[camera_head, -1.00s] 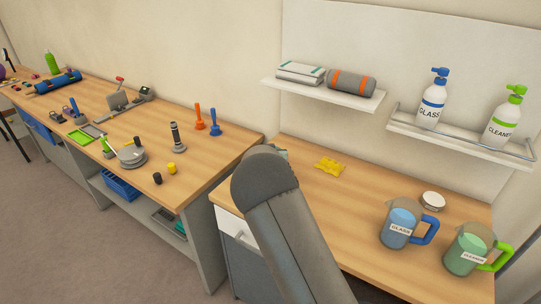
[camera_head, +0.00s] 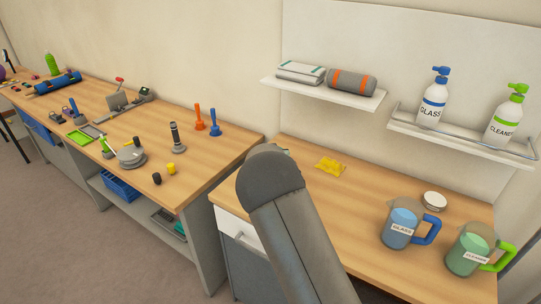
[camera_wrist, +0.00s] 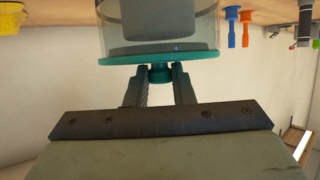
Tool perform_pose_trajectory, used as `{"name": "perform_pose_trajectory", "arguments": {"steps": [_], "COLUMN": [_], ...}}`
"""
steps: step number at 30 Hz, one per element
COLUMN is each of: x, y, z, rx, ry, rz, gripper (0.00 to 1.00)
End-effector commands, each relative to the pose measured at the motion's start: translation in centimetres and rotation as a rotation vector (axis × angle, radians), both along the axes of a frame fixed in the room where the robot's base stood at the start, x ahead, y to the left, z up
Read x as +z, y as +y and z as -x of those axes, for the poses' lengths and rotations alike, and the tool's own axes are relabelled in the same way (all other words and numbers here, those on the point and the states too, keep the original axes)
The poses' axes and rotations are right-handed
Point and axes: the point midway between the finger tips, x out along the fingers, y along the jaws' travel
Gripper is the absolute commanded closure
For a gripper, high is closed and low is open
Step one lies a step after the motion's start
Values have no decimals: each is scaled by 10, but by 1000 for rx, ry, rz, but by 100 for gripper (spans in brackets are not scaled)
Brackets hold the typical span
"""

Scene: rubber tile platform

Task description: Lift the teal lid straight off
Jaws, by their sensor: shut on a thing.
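The teal lid (camera_wrist: 125,61) is a flat disc with a small teal knob (camera_wrist: 160,74), seen in the upside-down wrist view. My gripper (camera_wrist: 160,82) is shut on the knob, one finger on each side. A clear container (camera_wrist: 112,30) with a grey thing inside adjoins the lid's far face. I cannot tell whether the lid still touches its rim. In the head view my arm hides the lid, the container and the gripper.
A yellow sponge-like thing (camera_head: 331,167) lies on the right bench (camera_head: 355,205). A shelf (camera_head: 330,94) with towels hangs above. Orange and blue handled things (camera_head: 215,124) stand on the left bench.

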Motion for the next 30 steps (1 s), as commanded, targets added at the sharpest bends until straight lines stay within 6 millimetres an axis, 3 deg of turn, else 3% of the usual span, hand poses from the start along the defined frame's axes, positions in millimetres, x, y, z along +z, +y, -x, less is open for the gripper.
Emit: {"name": "perform_pose_trajectory", "arguments": {"steps": [30], "x": [16], "y": [-1], "z": [0], "rx": [-1], "ry": [-1], "rz": [-1], "gripper": [97]}}
